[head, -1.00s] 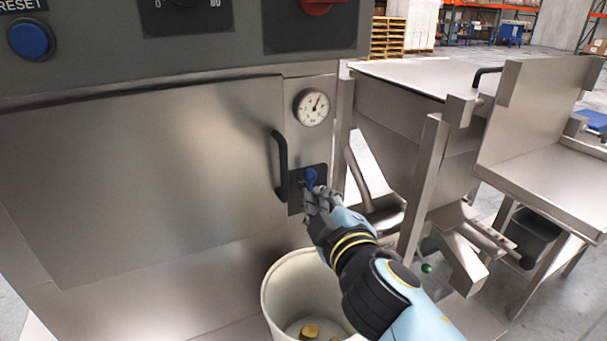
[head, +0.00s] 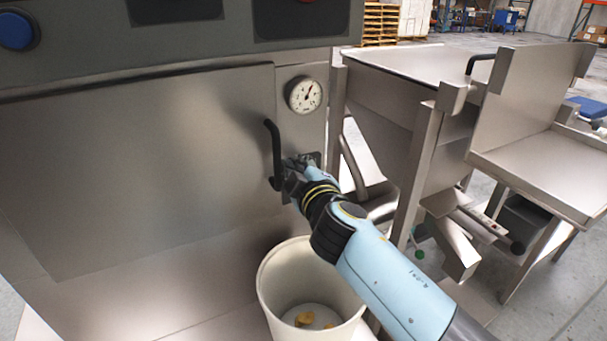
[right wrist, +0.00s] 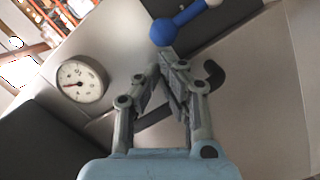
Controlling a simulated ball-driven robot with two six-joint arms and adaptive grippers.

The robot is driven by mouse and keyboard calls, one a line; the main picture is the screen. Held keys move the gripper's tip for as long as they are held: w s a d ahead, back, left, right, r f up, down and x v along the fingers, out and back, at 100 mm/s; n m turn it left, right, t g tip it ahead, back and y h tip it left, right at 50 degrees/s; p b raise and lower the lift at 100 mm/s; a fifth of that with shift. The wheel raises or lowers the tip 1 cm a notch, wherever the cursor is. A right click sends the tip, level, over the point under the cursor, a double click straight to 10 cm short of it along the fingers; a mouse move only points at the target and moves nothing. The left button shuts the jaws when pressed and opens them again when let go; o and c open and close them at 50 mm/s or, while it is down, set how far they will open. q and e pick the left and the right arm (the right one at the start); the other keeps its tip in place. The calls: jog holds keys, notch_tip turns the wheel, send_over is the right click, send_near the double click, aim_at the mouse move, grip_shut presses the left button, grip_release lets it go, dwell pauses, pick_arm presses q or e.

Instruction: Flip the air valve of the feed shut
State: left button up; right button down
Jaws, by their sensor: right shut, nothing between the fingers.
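The air valve's blue lever (right wrist: 178,28) shows at the top of the right wrist view, with a rounded blue end close to my fingertips. It lies slanted over a dark plate (right wrist: 232,18). In the head view the lever is hidden behind my right gripper, and only part of the dark plate (head: 313,158) shows. My right gripper (head: 291,172) is shut and empty in front of the panel, at the plate's left side. Its fingertips (right wrist: 162,60) lie just below the lever's blue end in the wrist view; I cannot tell whether they touch it. My left gripper is out of view.
A black door handle (head: 274,150) is close to the left of my right gripper, and it passes behind the fingers in the wrist view. A round gauge (head: 304,94) sits above. A white bin (head: 275,290) with yellowish pieces stands below. Steel hopper equipment (head: 395,105) stands right.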

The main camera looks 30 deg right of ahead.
jog(key=shift+w+d, duration=0.1)
jog(key=shift+w, duration=0.35)
jog(key=shift+d, duration=0.1)
jog(key=shift+d+r+m, duration=0.1)
jog(key=shift+d+m, duration=0.1)
jog(key=shift+m, duration=0.2)
